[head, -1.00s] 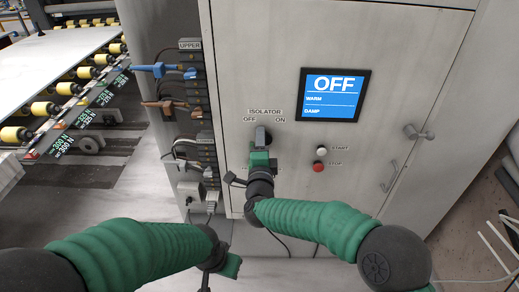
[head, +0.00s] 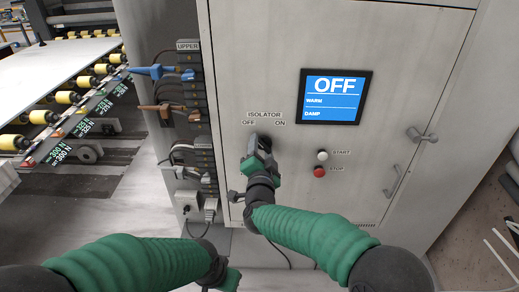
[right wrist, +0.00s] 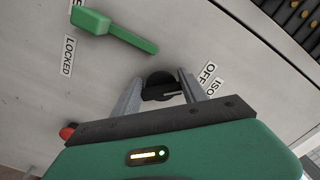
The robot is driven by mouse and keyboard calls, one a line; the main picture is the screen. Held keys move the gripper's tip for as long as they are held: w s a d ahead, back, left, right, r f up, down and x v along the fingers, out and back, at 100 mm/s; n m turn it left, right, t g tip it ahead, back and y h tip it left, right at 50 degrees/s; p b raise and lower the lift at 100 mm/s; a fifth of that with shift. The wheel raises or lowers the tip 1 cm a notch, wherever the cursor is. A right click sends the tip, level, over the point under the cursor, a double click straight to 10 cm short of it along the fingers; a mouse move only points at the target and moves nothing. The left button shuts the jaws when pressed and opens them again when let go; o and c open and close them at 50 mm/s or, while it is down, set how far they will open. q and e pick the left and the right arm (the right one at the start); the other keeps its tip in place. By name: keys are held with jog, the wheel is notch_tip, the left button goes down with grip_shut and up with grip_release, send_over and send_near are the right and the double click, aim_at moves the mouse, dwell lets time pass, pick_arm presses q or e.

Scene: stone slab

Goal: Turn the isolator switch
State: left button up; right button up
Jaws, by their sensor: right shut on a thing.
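The isolator switch (right wrist: 160,86) is a dark round knob on the grey cabinet front, under the ISOLATOR label with OFF on the left and ON on the right. In the head view my right gripper (head: 262,146) covers most of it. In the right wrist view its two grey fingers (right wrist: 160,94) lie on either side of the knob and are shut on it. The knob's exact angle is hard to tell. My left gripper (head: 228,280) is low in the head view, away from the cabinet, and its fingers are not clear.
The cabinet screen (head: 335,97) reads OFF, WARM, DAMP. A white START button (head: 323,155) and red STOP button (head: 319,172) sit right of the switch. A green lever (right wrist: 115,30) is near a LOCKED label. Blue and brown cable plugs (head: 157,72) stick out at left.

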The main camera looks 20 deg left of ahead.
jog(key=shift+w+d, duration=0.15)
jog(key=shift+d, duration=0.1)
jog(key=o, duration=1.1)
jog(key=shift+c, duration=0.2)
jog(key=shift+o, duration=1.2)
pick_arm(q)
jog(key=shift+w+d, duration=0.15)
jog(key=shift+d, duration=0.1)
pick_arm(e)
jog(key=shift+o, duration=0.3)
jog(key=shift+w+d, duration=0.1)
